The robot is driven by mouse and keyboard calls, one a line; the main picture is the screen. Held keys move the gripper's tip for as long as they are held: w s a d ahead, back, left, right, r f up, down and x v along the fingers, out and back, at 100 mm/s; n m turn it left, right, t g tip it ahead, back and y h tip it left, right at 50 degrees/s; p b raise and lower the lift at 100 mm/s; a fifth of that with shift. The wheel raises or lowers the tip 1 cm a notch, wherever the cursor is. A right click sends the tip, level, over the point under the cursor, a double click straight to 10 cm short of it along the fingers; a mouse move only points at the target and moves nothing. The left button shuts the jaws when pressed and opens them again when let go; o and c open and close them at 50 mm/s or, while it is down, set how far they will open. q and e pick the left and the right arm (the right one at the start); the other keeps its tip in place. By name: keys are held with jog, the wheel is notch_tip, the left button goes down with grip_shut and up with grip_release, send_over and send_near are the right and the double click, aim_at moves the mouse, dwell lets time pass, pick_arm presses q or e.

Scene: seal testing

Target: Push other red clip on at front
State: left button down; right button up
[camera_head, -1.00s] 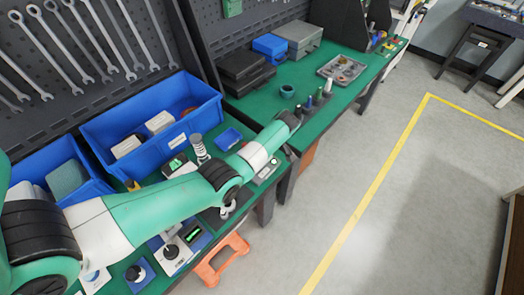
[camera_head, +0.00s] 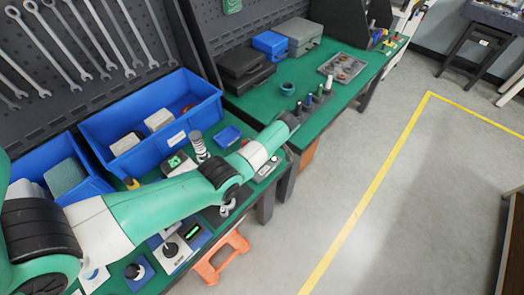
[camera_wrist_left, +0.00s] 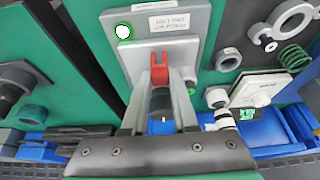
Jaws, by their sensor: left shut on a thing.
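In the left wrist view, a small red clip (camera_wrist_left: 160,71) sits between the tips of my left gripper (camera_wrist_left: 161,84), which is shut on it. The clip is at the lower edge of a grey fixture plate (camera_wrist_left: 183,18) with white labels and a round green-rimmed light. A dark cylinder (camera_wrist_left: 161,103) lies between the fingers, behind the clip. I cannot tell whether the clip is seated on the plate. In the head view my left arm crosses the bench from the left; the clip and the fingertips cannot be made out there. My right gripper is not in view.
Beside the fixture are a green spring (camera_wrist_left: 293,57), metal rings (camera_wrist_left: 228,59) and a white device (camera_wrist_left: 262,89) with a green display. Blue bins (camera_head: 180,140) stand along the back of the bench. An orange stool (camera_head: 222,258) stands at the bench front; the floor beyond is clear.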

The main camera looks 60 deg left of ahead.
pick_arm(q)
jog(key=shift+f, duration=0.35)
jog(key=c, duration=0.6)
grip_release()
notch_tip(320, 180, up, 7)
jog(key=p, duration=0.8)
dwell(0.4)
